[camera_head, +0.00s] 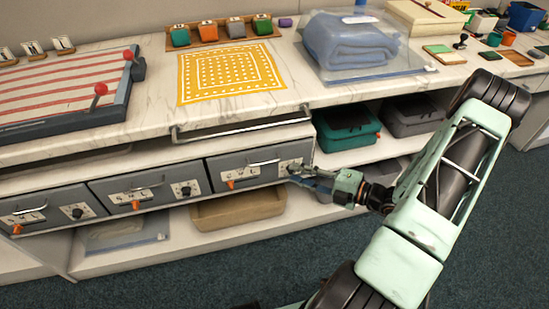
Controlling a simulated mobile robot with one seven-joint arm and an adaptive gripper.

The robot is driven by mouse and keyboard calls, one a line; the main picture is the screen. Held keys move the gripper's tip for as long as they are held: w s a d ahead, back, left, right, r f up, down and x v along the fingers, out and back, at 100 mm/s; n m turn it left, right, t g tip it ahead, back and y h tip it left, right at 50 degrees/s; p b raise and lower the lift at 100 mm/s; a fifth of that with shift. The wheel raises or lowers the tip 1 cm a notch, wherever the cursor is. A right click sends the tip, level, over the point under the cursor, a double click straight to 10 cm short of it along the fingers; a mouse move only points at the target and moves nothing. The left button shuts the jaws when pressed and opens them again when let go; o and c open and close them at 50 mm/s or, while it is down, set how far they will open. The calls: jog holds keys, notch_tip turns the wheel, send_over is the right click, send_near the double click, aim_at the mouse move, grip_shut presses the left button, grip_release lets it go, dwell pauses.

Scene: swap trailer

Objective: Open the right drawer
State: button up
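The right drawer (240,174) is the rightmost of three grey drawer fronts in a row under the counter. Its front looks in line with the others, so it appears closed. It has a thin silver handle (263,163), an orange lever (230,183) at its lower left and a round dial at its right end. My gripper (297,173) is at the right end of this drawer front, by the dial and to the right of the handle. The fingers partly cover that end. Contact and finger opening are too small to tell.
The middle drawer (150,194) and left drawer (48,214) also look closed. A metal rail (240,130) runs along the counter edge above. A tan bin (238,209) is on the shelf below. A green case (345,128) is on the shelf to the right. The carpet (205,275) in front is clear.

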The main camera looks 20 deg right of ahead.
aim_at(267, 163)
jog(key=b+x, duration=0.2)
jog(key=x, duration=0.8)
jog(key=shift+w+a, duration=0.15)
jog(key=shift+w, duration=0.15)
jog(key=shift+c, duration=0.2)
grip_shut()
